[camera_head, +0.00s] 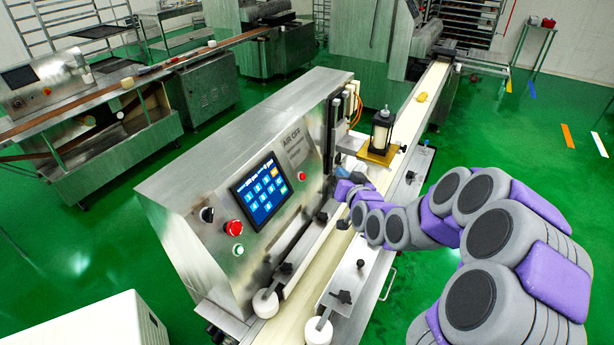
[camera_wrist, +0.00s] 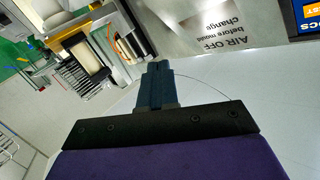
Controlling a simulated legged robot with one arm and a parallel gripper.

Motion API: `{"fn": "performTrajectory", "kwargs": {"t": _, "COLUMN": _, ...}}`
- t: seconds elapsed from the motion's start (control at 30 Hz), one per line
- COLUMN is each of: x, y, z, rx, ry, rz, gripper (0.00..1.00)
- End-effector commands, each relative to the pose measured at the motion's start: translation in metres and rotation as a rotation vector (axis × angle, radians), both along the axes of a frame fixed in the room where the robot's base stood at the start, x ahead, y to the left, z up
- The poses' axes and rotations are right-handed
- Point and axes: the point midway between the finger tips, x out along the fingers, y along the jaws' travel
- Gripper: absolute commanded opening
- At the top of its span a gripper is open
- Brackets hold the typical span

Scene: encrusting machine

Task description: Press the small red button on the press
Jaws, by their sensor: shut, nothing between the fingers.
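The press (camera_head: 180,185) is a steel machine in the middle of the head view, with a sloped control panel. A small red button (camera_head: 301,176) sits on the panel just right of the blue touchscreen (camera_head: 261,190). A larger red mushroom button (camera_head: 233,228) is at the panel's lower left. My gripper (camera_head: 341,172) is shut and empty, to the right of the small red button and apart from it in the picture. In the wrist view its closed dark fingers (camera_wrist: 157,66) point towards the panel, with upside-down "AIR OFF" lettering above right. The small red button does not show in the wrist view.
A black selector knob (camera_head: 207,214) and a green button (camera_head: 238,249) are near the mushroom button. A conveyor belt (camera_head: 416,104) runs past the panel's right side, beneath my arm. A brass-based cylinder unit (camera_head: 380,152) stands close behind my gripper. Green floor is open at right.

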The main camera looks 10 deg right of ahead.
Motion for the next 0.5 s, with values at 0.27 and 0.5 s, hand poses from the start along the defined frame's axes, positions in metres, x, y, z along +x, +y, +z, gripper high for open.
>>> {"fn": "performTrajectory", "kwargs": {"t": 0.27, "x": 0.016, "y": 0.031, "z": -0.012, "rx": -0.006, "ry": 0.001, "rz": 0.007, "gripper": 0.0}}
{"fn": "performTrajectory", "kwargs": {"t": 0.5, "x": 0.032, "y": 0.047, "z": -0.026, "rx": -0.001, "ry": 0.0, "rz": 0.006, "gripper": 0.0}}
